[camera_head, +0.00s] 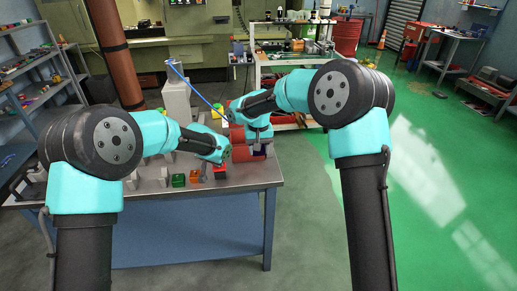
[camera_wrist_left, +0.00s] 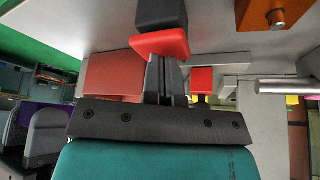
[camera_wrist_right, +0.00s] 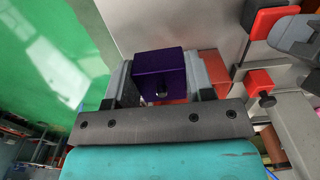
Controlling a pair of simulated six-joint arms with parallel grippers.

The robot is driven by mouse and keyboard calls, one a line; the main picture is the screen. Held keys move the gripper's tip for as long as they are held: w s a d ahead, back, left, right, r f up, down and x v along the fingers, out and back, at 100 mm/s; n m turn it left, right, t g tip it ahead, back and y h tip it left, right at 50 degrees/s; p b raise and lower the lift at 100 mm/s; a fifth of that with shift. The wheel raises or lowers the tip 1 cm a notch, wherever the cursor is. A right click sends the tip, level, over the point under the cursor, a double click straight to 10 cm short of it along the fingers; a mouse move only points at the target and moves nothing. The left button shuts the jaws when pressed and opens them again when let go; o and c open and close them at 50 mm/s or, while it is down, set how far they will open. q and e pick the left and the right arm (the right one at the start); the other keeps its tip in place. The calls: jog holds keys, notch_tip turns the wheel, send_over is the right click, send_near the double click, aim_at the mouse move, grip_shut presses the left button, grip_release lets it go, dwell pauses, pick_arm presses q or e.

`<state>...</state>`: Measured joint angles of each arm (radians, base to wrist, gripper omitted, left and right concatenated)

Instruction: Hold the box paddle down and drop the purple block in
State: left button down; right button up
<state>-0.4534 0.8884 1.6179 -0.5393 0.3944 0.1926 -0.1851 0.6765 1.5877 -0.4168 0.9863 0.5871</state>
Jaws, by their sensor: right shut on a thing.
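The purple block (camera_wrist_right: 158,72) is between the fingers of my right gripper (camera_wrist_right: 160,85) in the right wrist view. A flat red surface (camera_wrist_right: 213,66), apparently part of the box, shows behind it; it also shows in the left wrist view (camera_wrist_left: 110,76). A red paddle-like piece (camera_wrist_left: 160,45) under a dark block is at the fingertips of my left gripper (camera_wrist_left: 162,62), whose fingers are close together. They seem to touch the red piece, but how far it is pressed is unclear. In the head view both grippers meet near the table's right end, and the arms hide much of the box.
A green block (camera_head: 178,180), an orange block (camera_head: 194,176) and a red block (camera_head: 221,171) stand along the front edge of the metal table (camera_head: 235,181). A blue rod (camera_head: 190,85) slants behind. The green floor right of the table is open.

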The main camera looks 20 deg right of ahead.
jog(key=shift+w, duration=0.15)
jog(key=w+d, duration=0.1)
jog(key=w, duration=1)
jog(key=shift+w+d+f, duration=0.25)
jog(key=shift+w+d, duration=0.05)
jog(key=shift+d, duration=0.1)
dwell(0.8)
jog(key=shift+f, duration=0.15)
jog(key=shift+f, duration=0.25)
dwell(0.3)
jog(key=o, duration=1.1)
jog(key=shift+d, duration=0.1)
